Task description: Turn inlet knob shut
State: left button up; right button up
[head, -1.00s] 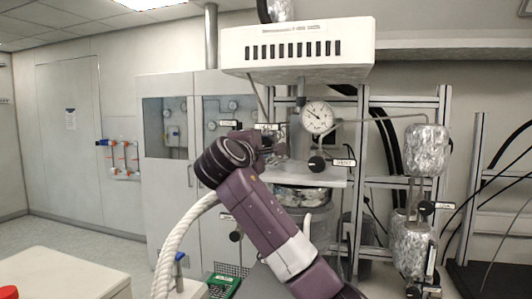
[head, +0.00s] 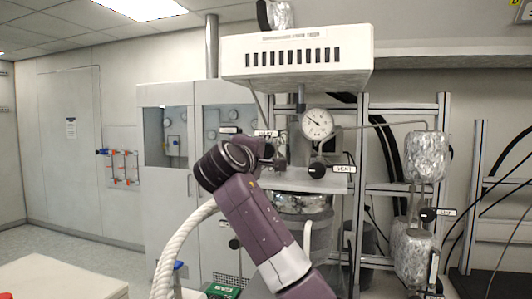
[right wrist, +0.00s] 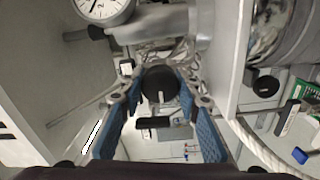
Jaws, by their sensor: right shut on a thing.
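A round black knob (right wrist: 159,84) sits between the blue-padded fingers of my right gripper (right wrist: 160,92) in the right wrist view. The gripper is shut on it. In the head view my right gripper (head: 268,160) reaches to the reactor front from the left, below a small label (head: 266,133) too small to read surely. A dark knob (head: 281,163) shows at its tip, partly hidden by the gripper. A separate black knob (head: 317,170) with a VENT label (head: 342,169) is just to the right. My left gripper is not in view.
A pressure gauge (head: 317,124) is above the VENT knob. A white vented box (head: 296,55) overhangs the reactor. Foil-wrapped cylinders (head: 427,157) and another labelled knob (head: 427,215) stand at right. A white table (head: 62,276) is at lower left.

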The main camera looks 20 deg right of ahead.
jog(key=shift+f, duration=0.15)
jog(key=o, duration=1.2)
jog(key=shift+s, duration=0.1)
jog(key=v, duration=1.2)
